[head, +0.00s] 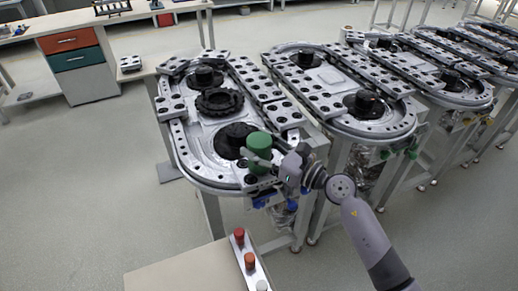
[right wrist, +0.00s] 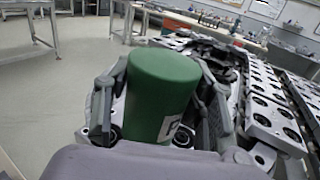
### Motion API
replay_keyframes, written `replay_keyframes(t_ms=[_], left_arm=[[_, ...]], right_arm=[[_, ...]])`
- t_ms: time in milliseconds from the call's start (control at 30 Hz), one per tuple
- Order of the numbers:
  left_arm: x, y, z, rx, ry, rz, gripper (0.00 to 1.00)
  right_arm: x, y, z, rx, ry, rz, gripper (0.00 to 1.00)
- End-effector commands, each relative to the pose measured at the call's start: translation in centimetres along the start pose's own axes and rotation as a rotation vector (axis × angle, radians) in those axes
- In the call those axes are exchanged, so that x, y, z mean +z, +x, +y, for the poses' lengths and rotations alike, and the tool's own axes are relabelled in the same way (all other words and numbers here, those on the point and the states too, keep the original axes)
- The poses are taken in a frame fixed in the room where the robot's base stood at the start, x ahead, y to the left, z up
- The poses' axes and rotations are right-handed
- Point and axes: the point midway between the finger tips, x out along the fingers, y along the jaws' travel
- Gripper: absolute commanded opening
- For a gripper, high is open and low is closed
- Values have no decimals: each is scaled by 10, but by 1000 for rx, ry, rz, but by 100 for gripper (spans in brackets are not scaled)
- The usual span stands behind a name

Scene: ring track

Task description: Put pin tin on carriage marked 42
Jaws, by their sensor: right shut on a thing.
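A green tin (head: 258,146), likely the pin tin, stands upright in my right gripper (head: 268,166) at the near right curve of the closest ring track (head: 205,180). In the right wrist view the tin (right wrist: 160,92) sits between the two fingers, which are shut on it. A white label shows low on its side. A light carriage with dark holes (head: 262,184) lies just under or beside the tin; I cannot tell whether they touch. Other carriages (head: 171,106) sit around the track. No number 42 is readable. My left gripper is not in view.
A bench (head: 170,270) in front holds a strip with red, orange and white-topped pieces (head: 250,261). More ring tracks (head: 345,125) stand close on the right. Dark round hubs (head: 235,140) rise inside the closest track. Open floor (head: 90,190) lies to the left.

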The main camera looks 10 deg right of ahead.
Motion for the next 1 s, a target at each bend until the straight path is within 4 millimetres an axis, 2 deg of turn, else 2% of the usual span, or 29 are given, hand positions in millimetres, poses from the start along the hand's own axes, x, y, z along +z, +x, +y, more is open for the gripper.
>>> replay_keyframes(t_ms=[400,433,700,1000], left_arm=[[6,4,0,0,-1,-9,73],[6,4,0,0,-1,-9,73],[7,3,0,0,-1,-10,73],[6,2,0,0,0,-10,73]], right_arm=[[-6,0,0,0,-1,-2,14],[-5,0,0,0,-1,-2,51],[-5,0,0,0,0,-1,69],[-4,0,0,0,0,-1,70]])
